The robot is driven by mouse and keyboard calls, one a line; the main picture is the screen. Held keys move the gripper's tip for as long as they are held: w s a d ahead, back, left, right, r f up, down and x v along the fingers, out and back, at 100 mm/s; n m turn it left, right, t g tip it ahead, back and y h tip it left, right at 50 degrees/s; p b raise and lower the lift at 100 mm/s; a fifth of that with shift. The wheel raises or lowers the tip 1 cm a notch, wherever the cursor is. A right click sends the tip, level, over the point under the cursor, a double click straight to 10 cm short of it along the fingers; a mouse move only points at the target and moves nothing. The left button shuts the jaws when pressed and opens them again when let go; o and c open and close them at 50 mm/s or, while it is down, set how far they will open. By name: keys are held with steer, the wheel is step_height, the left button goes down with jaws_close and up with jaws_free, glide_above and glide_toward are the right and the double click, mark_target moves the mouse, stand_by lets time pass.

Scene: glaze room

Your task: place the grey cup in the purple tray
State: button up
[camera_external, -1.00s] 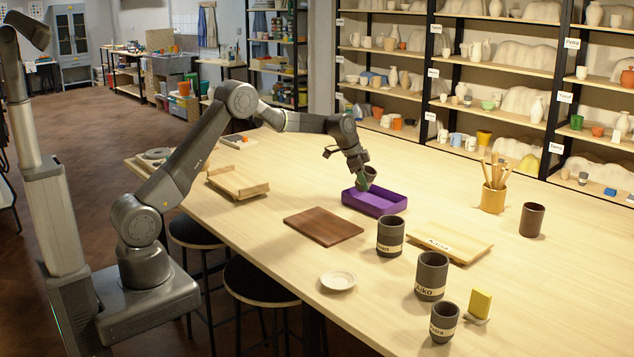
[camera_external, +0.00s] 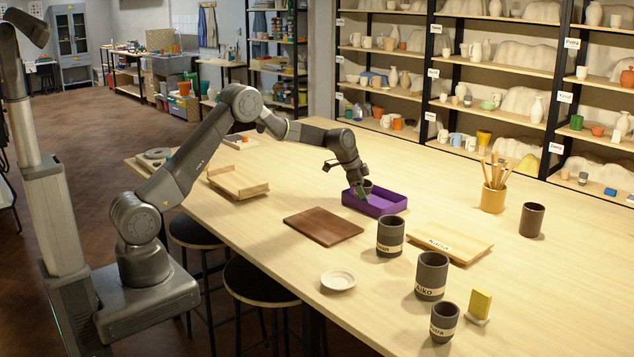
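The grey cup (camera_external: 368,185) is small and dark, seen at the left part of the purple tray (camera_external: 388,208). My gripper (camera_external: 361,190) reaches down to it from the upper left, with its fingers around the cup, and appears shut on it. The fingers and the tray wall partly hide the cup. I cannot tell whether its base touches the tray floor. The rest of the tray looks empty.
A dark brown board (camera_external: 323,227) lies in front of the tray. Labelled dark cups (camera_external: 390,236) stand to the front right, near a light wooden board (camera_external: 450,241). A brush pot (camera_external: 493,198) stands farther right. Table space behind the tray is clear.

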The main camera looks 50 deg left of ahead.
steer(key=shift+r, duration=0.1)
steer(key=shift+r, duration=0.25)
steer(key=b+v, duration=0.2)
steer(key=v, duration=0.9)
steer(key=shift+r, duration=0.3)
steer(key=shift+s+a, duration=0.1)
steer(key=shift+s, duration=0.05)
